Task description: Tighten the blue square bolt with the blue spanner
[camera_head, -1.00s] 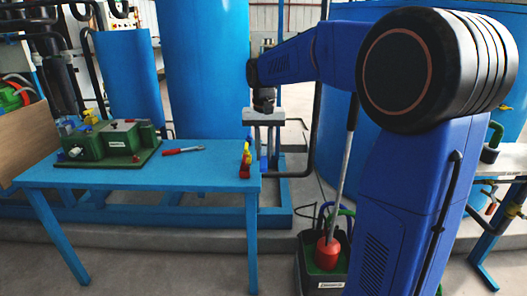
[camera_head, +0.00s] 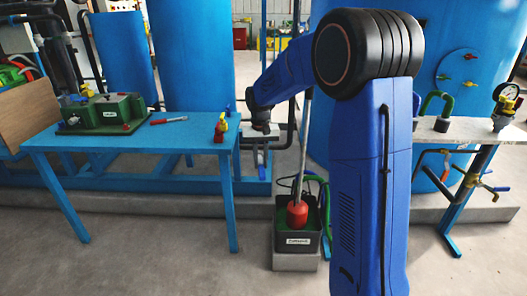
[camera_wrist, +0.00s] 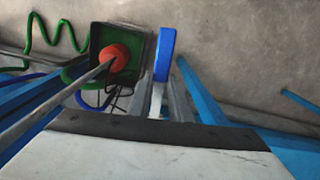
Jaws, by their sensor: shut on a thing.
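My gripper (camera_head: 260,164) hangs pointing down just right of the blue table, in front of the blue frame. The spanner is held over open floor, beside the green bin, and appears to touch nothing else. I cannot make out the blue square bolt in either view.
The blue table (camera_head: 120,150) at left bears a green case (camera_head: 100,115), a red-handled tool (camera_head: 169,120) and a red-yellow part (camera_head: 220,128). A bin (camera_head: 283,240) with a red float (camera_head: 297,213) stands below. A pale bench (camera_head: 465,130) with a pressure gauge (camera_head: 506,98) is at right.

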